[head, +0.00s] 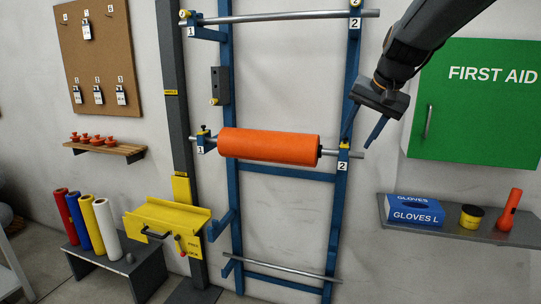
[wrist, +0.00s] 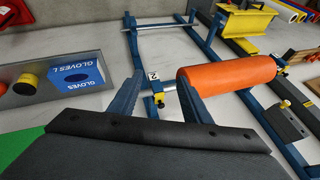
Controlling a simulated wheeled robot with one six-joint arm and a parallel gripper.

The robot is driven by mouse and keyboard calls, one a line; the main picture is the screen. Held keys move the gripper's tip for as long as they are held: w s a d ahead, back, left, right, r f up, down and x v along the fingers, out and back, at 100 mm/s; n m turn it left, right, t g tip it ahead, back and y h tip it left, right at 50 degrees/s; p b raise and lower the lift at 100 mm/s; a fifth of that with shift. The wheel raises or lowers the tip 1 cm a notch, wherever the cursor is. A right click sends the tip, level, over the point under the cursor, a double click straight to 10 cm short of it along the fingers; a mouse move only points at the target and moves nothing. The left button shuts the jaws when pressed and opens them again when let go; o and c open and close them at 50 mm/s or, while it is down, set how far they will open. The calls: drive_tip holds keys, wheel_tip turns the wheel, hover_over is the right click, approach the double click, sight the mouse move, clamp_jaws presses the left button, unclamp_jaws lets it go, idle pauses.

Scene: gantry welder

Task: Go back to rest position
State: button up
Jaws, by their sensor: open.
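My gripper (head: 366,124) is at the upper right of the head view, in front of the blue rack's right post and left of the first aid cabinet. Its two blue fingers are spread apart with nothing between them. In the wrist view my gripper (wrist: 158,98) points toward the rack, and its fingers frame a "2" label and a bar end. An orange roll (head: 268,146) lies on the rack's middle bar, to the left of my gripper. The roll also shows in the wrist view (wrist: 230,75), right of the fingers. Whether a finger touches the rack cannot be told.
The green first aid cabinet (head: 480,105) is close right of my arm. Below it a grey shelf (head: 455,233) holds a glove box (head: 413,211), a yellow tin and an orange torch. A yellow carriage (head: 165,222) and coloured rolls stand at the lower left.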

drive_tip(key=s+a+f+n+g+h+b, duration=0.1)
drive_tip(key=s+a+f+n+g+b, duration=0.1)
drive_tip(key=s+f, duration=1.1)
drive_tip(key=s+a+f+n+g+b, duration=0.1)
drive_tip(key=s+a+f+n+g, duration=0.1)
drive_tip(key=s+f, duration=1.1)
wheel_tip(320, 180, down, 5)
drive_tip(key=shift+f+n+g+h+b, duration=0.1)
drive_tip(key=shift+n+g+h+b, duration=0.25)
drive_tip(key=shift+n, duration=0.35)
